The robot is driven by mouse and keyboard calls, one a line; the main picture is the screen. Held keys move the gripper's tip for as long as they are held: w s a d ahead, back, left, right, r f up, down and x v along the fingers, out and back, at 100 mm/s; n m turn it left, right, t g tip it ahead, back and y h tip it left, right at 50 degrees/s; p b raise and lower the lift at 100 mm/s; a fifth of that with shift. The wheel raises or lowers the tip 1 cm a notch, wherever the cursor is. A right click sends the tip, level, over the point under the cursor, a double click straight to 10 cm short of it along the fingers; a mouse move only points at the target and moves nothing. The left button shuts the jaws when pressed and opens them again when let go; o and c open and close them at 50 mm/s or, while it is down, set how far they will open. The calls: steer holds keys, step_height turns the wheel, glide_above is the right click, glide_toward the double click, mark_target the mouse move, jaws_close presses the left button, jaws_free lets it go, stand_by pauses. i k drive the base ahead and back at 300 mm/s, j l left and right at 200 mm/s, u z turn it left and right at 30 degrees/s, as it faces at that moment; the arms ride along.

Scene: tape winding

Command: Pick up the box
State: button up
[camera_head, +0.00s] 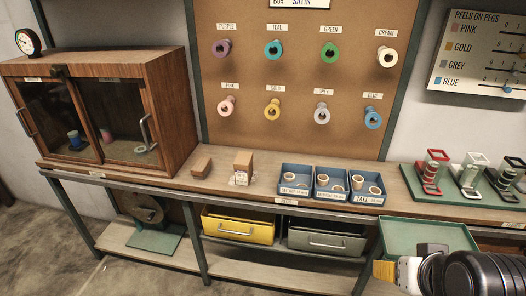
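A small brown box (243,168) with a white label on its front stands upright on the wooden bench, left of the blue bins. A lower brown block (201,166) lies just to its left; I cannot tell whether it is also a box. My gripper (386,271) is at the lower right, in front of the bench and well apart from both.
Blue bins (295,197) with rings stand right of the box. A glass-door cabinet (165,90) stands at left, a green rack tray (405,175) at right. A green tray (428,222) is near my arm. Colored reels hang on the pegboard (300,70). Drawers (238,228) sit below.

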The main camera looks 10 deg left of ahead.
mark_target(242, 163)
steer(key=j+z, duration=0.2)
steer(key=j, duration=0.5)
steer(key=j+z, duration=0.15)
steer(key=j, duration=0.55)
steer(key=k+j+z, duration=0.2)
steer(key=j, duration=0.45)
steer(key=i+j, duration=0.05)
